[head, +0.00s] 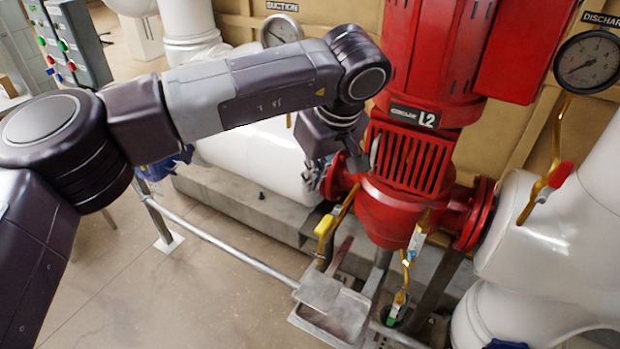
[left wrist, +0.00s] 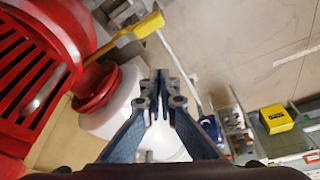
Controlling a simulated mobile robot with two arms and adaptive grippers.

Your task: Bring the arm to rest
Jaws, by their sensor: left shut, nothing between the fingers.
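My left arm reaches in from the left across the head view, bent over at its wrist joint. Its gripper (head: 355,160) points down in front of the red pump (head: 405,205), close to the grille and partly hidden by the wrist. In the left wrist view the gripper (left wrist: 161,78) has its two fingers brought together at the tips, with nothing between them. The red pump (left wrist: 30,75) fills the left of that view, beside the fingers. My right gripper is in neither view.
A yellow-handled valve (head: 325,226) sits below the gripper and also shows in the left wrist view (left wrist: 138,28). White pipes (head: 560,235) flank the pump. A metal tray (head: 345,315) and a rail (head: 220,243) lie below. Open floor (head: 150,290) is at lower left.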

